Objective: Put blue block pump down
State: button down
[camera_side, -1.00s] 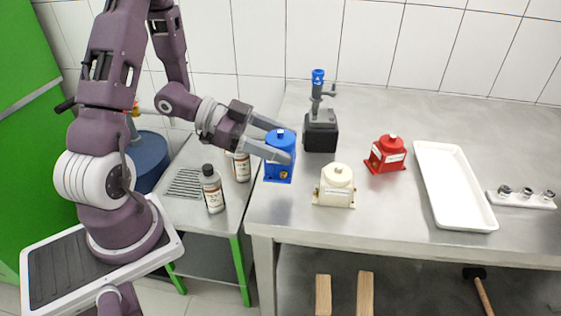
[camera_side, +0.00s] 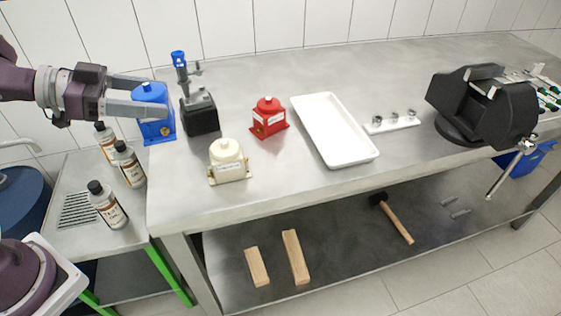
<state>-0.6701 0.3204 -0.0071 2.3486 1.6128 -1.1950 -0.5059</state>
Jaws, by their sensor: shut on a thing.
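The blue block pump (camera_side: 156,118) is at the left end of the metal workbench (camera_side: 300,187), near its left edge. It is upright. My gripper (camera_side: 160,101) reaches in from the left, with its fingers on either side of the pump's upper body, and is shut on it. The near finger hides part of the pump. I cannot tell whether the pump's base touches the bench top.
A black stand with a blue-topped device (camera_side: 199,108) is close right of the pump. A white pump (camera_side: 228,161), a red pump (camera_side: 268,117), a white tray (camera_side: 334,130) and a vise (camera_side: 485,110) stand farther right. Bottles (camera_side: 129,165) stand on the lower side table.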

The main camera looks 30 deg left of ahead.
jog(key=w+d+r+n+t+y, duration=0.15)
jog(key=w+d+n+y, duration=0.25)
jog(key=w+d, duration=0.4)
jog(key=w+d+r+n+t+y, duration=0.1)
jog(key=w+d+n+t+y, duration=0.25)
jog(key=w, duration=0.65)
jog(key=d+f, duration=0.2)
jog(key=f, duration=0.4)
jog(key=s+d+f+n+y, duration=0.1)
jog(key=d+f, duration=0.1)
jog(key=f, duration=0.3)
jog(key=d+f+g+y, duration=0.1)
jog(key=f, duration=0.5)
jog(key=shift+s+d+f, duration=0.2)
jog(key=shift+d+f, duration=0.15)
jog(key=shift+d, duration=0.05)
jog(key=c, duration=0.6)
grip_release()
jog(key=shift+f, duration=0.2)
